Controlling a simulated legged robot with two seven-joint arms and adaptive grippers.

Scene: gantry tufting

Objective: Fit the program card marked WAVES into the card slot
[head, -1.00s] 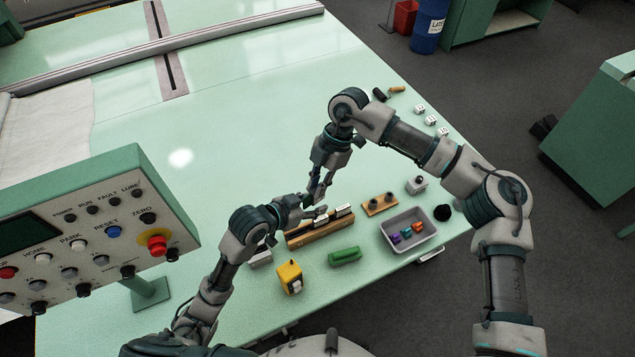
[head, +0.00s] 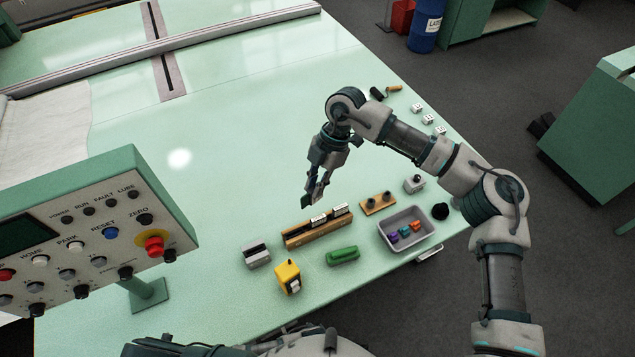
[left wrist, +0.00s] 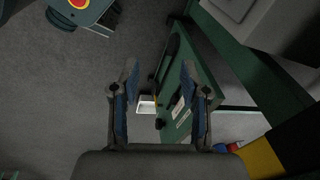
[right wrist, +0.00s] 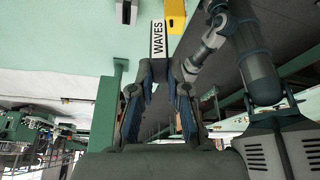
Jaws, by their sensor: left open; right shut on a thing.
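My right gripper (head: 316,190) is shut on the WAVES card, just beyond the wooden card rack and above the table. In the right wrist view the WAVES card (right wrist: 157,41), white with black letters, stands out from between the fingertips (right wrist: 160,75). In the head view it is a small dark piece at the fingertips. A grey block with a dark slot (head: 257,255), apparently the card slot, sits left of the rack. It also shows in the right wrist view (right wrist: 126,12), apart from the card. My left gripper (left wrist: 160,90) is open and empty in the left wrist view.
The wooden rack (head: 291,243) holds cards with white labels. A yellow device (head: 287,277), a green object (head: 343,256) and a grey tray (head: 427,241) with coloured pieces stand nearby. A control panel (head: 90,240) stands at left. The middle of the table (head: 220,190) is clear.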

